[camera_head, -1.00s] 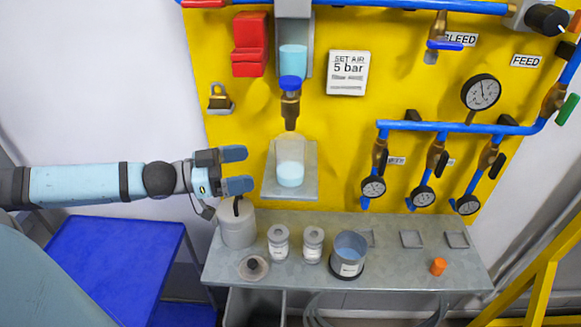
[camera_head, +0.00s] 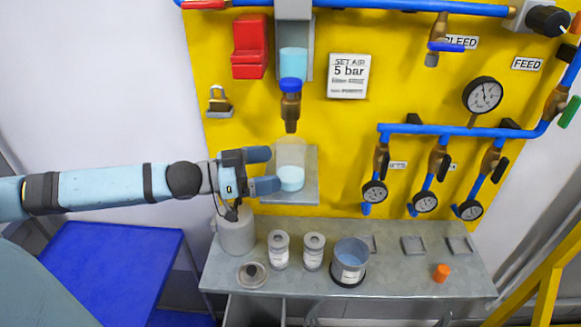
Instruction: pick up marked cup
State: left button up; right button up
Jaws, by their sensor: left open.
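A clear cup (camera_head: 291,178) with light blue liquid in its lower part stands upright on a small grey shelf (camera_head: 308,188) under the blue-capped brass tap. It is likely the marked cup, though no marks on it can be read at this size. My left gripper (camera_head: 271,170) is open at the cup's left side, fingers pointing right. Its lower finger comes up to the cup's lower left edge; whether it touches cannot be told. Nothing is between the fingers. My right gripper is not in view.
The brass tap (camera_head: 290,106) hangs just above the cup. Below, the grey bench (camera_head: 400,282) carries a grey can (camera_head: 236,236), two small labelled jars (camera_head: 279,250), a blue-filled labelled container (camera_head: 350,262) and an orange cap (camera_head: 441,272). Pipes and gauges fill the right.

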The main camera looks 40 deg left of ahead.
aim_at(280, 167)
pick_arm(q)
jog(key=shift+x, duration=1.5)
jog(key=shift+w+d+p, duration=0.4)
jog(key=shift+w+d, duration=0.1)
jog(key=shift+d, duration=0.3)
jog(key=shift+c, duration=0.4)
jog(key=c, duration=0.9)
